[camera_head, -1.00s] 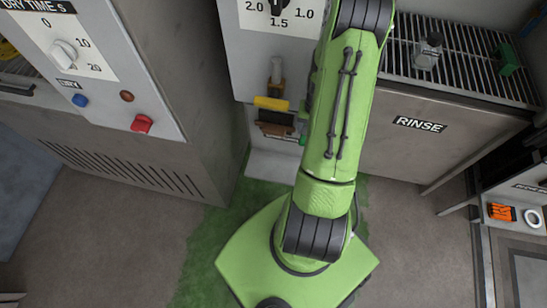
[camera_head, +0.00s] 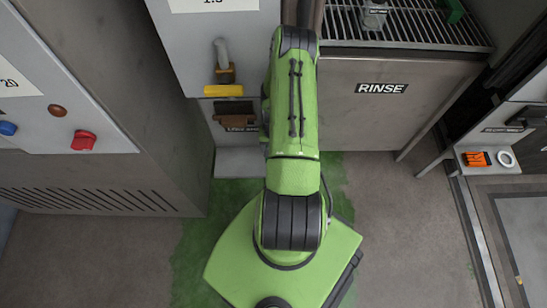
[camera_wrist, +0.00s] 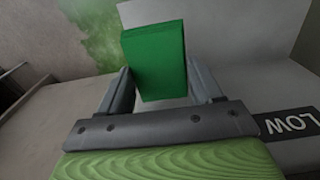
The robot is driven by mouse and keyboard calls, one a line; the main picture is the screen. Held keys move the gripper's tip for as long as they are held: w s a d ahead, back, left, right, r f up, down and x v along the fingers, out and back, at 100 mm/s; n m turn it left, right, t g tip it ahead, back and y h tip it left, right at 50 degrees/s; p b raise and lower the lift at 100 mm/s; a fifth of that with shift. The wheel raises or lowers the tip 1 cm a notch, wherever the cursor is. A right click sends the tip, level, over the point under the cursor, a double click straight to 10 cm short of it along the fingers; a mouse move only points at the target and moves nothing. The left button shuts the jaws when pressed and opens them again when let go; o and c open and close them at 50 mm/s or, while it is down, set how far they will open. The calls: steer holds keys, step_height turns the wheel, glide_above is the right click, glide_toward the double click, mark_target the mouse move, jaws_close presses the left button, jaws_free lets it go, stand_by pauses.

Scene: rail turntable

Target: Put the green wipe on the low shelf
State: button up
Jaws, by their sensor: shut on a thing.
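The green wipe (camera_wrist: 155,62) is a flat green block in the wrist view. My gripper (camera_wrist: 161,88) is shut on it, with one finger at each side. A dark label reading LOW (camera_wrist: 300,122) is at the right, beside a pale flat surface (camera_wrist: 240,85) that appears to be the low shelf. I cannot tell whether the wipe touches that surface. In the head view a partly covered label (camera_head: 241,128) marks the low opening under the grey panel. My arm hides the gripper and wipe there.
A yellow bar (camera_head: 223,90) and a brown item (camera_head: 235,119) are at the low opening, left of my arm. The RINSE cabinet (camera_head: 365,120) stands right. A small shelf at far right holds an orange item (camera_head: 477,159) and a white ring (camera_head: 506,158).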

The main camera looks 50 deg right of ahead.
steer(key=shift+f+b, duration=1)
steer(key=shift+f, duration=2.55)
steer(key=o, duration=1.1)
step_height(320, 180, up, 12)
steer(key=p, duration=0.4)
steer(key=shift+r, duration=0.25)
steer(key=shift+f, duration=0.1)
